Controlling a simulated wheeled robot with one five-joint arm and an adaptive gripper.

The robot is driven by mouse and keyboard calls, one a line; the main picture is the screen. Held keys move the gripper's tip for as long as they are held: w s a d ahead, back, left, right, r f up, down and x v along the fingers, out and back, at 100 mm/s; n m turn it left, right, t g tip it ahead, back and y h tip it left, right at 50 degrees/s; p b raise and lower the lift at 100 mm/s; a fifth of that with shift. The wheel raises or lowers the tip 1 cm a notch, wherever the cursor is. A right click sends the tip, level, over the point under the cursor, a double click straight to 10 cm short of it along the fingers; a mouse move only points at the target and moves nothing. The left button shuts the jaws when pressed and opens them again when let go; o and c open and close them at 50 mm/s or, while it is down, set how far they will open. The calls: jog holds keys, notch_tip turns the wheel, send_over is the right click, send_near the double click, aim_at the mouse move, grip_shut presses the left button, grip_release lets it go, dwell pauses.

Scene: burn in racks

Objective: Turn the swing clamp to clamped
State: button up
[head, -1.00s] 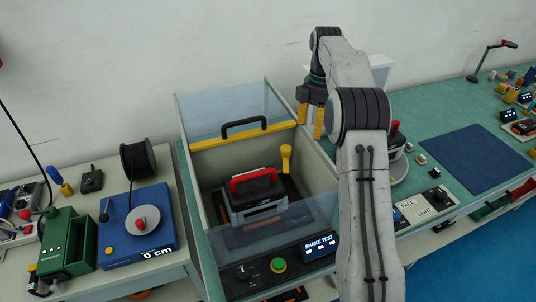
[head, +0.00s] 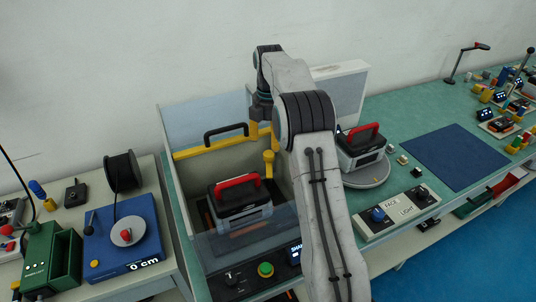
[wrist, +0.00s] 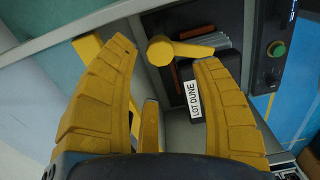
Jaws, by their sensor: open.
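The yellow swing clamp (head: 269,160) stands inside the shake test box (head: 180,190), at the back right of the dark case (head: 240,205) with the red handle. In the wrist view the clamp (wrist: 182,50) shows a round knob and an arm pointing right, between my fingertips. My gripper (wrist: 162,55) is open and empty, above the clamp; I cannot tell whether a finger touches it. In the head view my gripper (head: 263,128) is partly hidden by my arm. The case's "LOT DUNE" label (wrist: 194,98) shows beyond the right finger.
The box has a clear lid with a black handle (head: 226,133) and a front panel with a green button (head: 265,270). A similar case (head: 361,148) stands on a turntable at right. A blue mat (head: 455,157) lies clear. A cable reel (head: 123,171) stands left.

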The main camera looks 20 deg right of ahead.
aim_at(269, 153)
jog(key=shift+f, duration=3.2)
